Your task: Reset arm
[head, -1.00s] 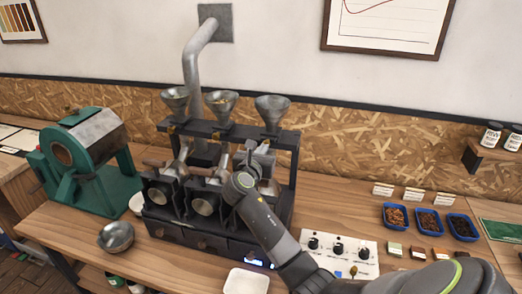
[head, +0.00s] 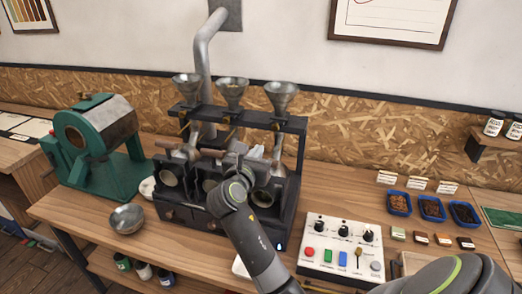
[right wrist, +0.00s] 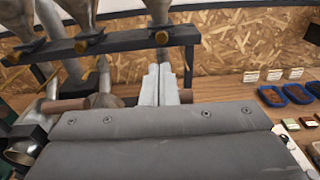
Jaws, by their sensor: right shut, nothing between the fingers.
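My right gripper (head: 256,153) is at the black three-barrel sample roaster (head: 290,215), above its right-hand barrel. My forearm crosses in front of the roaster and hides part of its middle and right side. In the right wrist view, the gripper's two pale fingers (right wrist: 160,86) are together with nothing between them. They point toward the roaster's dark crossbar (right wrist: 110,40); I cannot tell whether they touch anything. My left gripper is not in view.
Metal funnels (head: 282,95) stand on the roaster's top bar. A white control panel (head: 341,246) lies to its right, with blue bean trays (head: 432,208) beyond. A metal bowl (head: 127,219) and green drum roaster (head: 100,150) stand left.

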